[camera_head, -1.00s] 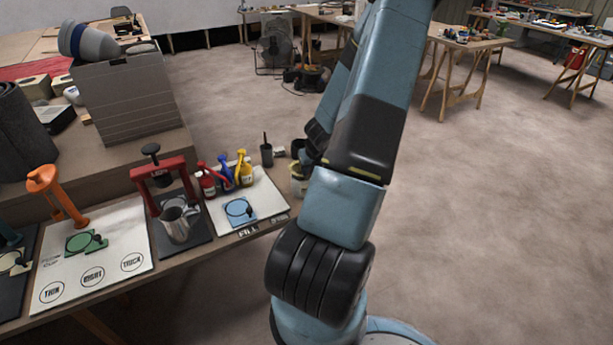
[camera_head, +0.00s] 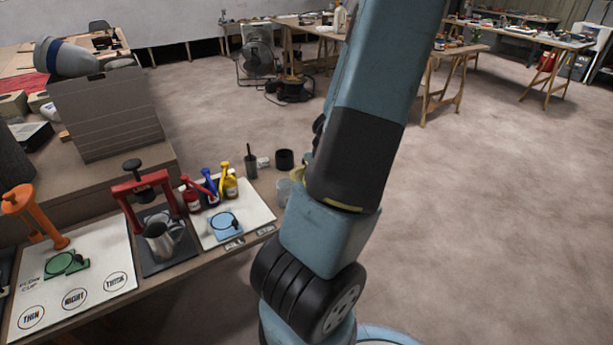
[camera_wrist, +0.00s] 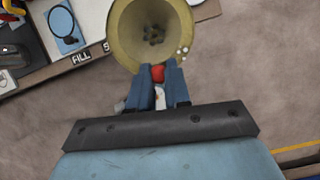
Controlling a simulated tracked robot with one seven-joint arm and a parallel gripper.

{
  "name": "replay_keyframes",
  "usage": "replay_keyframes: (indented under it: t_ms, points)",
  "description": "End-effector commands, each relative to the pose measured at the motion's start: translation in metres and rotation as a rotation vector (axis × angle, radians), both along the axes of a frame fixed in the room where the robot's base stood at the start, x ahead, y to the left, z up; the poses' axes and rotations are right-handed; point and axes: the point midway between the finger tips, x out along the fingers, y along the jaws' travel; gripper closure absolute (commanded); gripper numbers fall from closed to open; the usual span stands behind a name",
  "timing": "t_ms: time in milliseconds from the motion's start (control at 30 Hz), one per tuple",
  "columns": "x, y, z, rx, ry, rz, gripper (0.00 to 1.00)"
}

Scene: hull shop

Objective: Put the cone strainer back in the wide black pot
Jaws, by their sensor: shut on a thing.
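The cone strainer (camera_wrist: 152,28) is a brass-coloured cone with small holes at its narrow bottom, seen in the wrist view from its wide mouth. My gripper (camera_wrist: 159,78) is shut on the strainer at its near rim, where a small red piece shows between the blue fingers. The strainer is over the table edge and floor in that view. The wide black pot (camera_head: 284,159) stands at the table's right end in the head view. My arm hides the gripper in the head view.
Beside the black pot are a narrow dark pot with a brush (camera_head: 251,166) and a pale container (camera_head: 284,191) partly behind my arm. Red, blue and yellow bottles (camera_head: 229,183) stand left of them. A metal jug (camera_head: 162,239) sits under a red press (camera_head: 143,190).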

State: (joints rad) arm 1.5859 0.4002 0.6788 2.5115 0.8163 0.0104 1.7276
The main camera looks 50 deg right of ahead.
Motion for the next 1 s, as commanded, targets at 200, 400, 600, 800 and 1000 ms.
replay_keyframes:
  t_ms: [200, 400, 600, 800, 1000]
  points:
    - [-0.012, 0.002, 0.005, -0.002, 0.001, -0.001, 1.00]
    - [-0.015, 0.003, 0.013, -0.003, 0.002, 0.001, 1.00]
    - [-0.015, 0.003, 0.023, -0.003, 0.001, 0.001, 1.00]
    - [-0.014, 0.003, 0.032, -0.003, 0.001, 0.002, 1.00]
    - [-0.014, 0.003, 0.042, -0.002, 0.001, 0.001, 1.00]
